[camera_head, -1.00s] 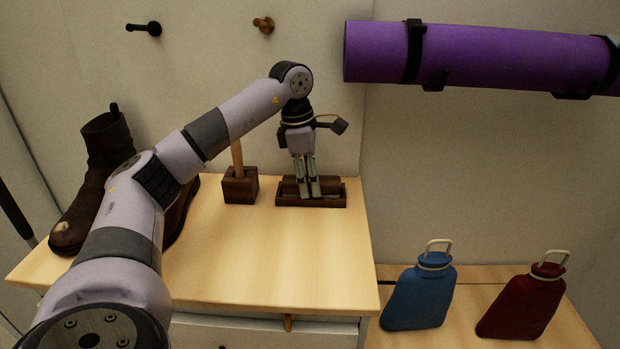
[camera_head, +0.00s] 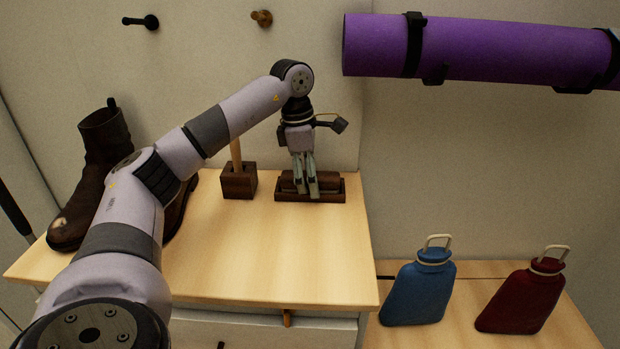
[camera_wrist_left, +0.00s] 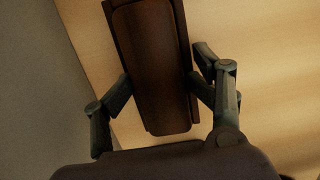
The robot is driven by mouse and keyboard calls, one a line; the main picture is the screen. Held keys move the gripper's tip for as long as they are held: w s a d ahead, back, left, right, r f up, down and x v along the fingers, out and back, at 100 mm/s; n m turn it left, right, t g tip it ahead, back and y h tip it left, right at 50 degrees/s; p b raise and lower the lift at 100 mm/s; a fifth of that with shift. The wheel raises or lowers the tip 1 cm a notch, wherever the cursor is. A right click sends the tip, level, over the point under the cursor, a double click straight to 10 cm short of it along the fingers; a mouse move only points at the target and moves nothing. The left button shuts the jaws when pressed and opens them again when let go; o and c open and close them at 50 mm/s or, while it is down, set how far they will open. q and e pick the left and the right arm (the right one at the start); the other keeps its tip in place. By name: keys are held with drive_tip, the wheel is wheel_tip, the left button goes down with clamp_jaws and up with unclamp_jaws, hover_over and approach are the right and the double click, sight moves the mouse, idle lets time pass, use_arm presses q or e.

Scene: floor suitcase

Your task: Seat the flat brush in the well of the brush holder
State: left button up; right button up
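The flat brush (camera_head: 327,186) is a dark brown block with a rounded top. It lies lengthwise in or just over the brush holder (camera_head: 338,197), a low dark wooden tray near the back of the wooden top. My left gripper (camera_head: 308,192) points down over the middle of it. In the left wrist view its fingers (camera_wrist_left: 161,82) lie against both long sides of the brush (camera_wrist_left: 155,60) and look shut on it. Whether the brush rests fully on the well's floor is hidden. My right gripper is not in view.
A small wooden block (camera_head: 238,184) with an upright stick stands just left of the holder. Dark boots (camera_head: 100,165) stand at the left. Blue (camera_head: 420,290) and red (camera_head: 522,298) flasks stand lower right. A purple roll (camera_head: 480,50) hangs on the wall. The front of the top is clear.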

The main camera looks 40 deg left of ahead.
sight(305, 175)
use_arm(q)
drive_tip(key=r, duration=0.2)
drive_tip(key=r+p, duration=0.1)
drive_tip(key=r, duration=0.2)
drive_tip(key=r+p, duration=0.1)
drive_tip(key=r, duration=0.2)
drive_tip(key=shift+s+a, duration=0.25)
drive_tip(key=shift+a, duration=0.1)
drive_tip(key=shift+r, duration=0.25)
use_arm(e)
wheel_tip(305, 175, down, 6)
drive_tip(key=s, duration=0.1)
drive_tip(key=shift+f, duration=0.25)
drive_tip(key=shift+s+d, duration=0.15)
